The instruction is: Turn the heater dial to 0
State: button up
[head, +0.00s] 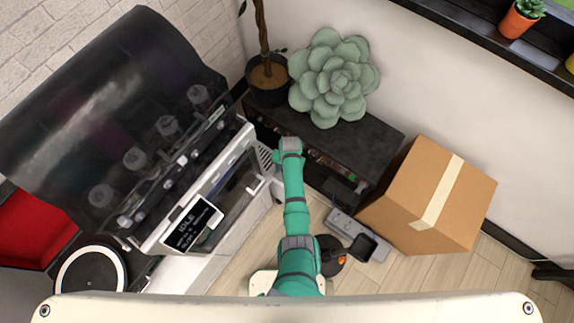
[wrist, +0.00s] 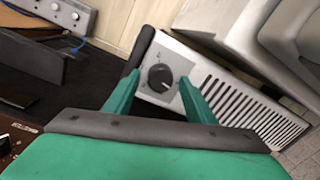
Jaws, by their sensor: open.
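The heater dial (wrist: 160,77) is a round black knob on a light grey panel in the wrist view. A pale pointer mark shows on the knob, but the numbers around it are too small to read. The heater (wrist: 235,90) is a pale box with dark vent slots. My gripper (wrist: 158,92) is open, with one green finger on each side of the dial in the picture; I cannot tell whether either touches it. In the head view, my green arm reaches toward the heater (head: 264,157), beside the printer. The dial is hidden there.
A dark low bench (head: 355,135) stands right of my arm, with a grey succulent (head: 335,78) and a potted plant on it. A cardboard box (head: 415,200) is at the right. A large printer (head: 150,130) crowds the left. A power strip (head: 345,222) lies on the floor.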

jog(key=c, duration=1)
jog(key=shift+n, duration=1.6)
jog(key=shift+c, duration=0.2)
jog(key=o, duration=1)
jog(key=shift+o, duration=0.2)
jog(key=shift+r, duration=0.15)
notch_tip(320, 180, up, 10)
jog(key=shift+d+r, duration=0.25)
jog(key=shift+w, duration=0.1)
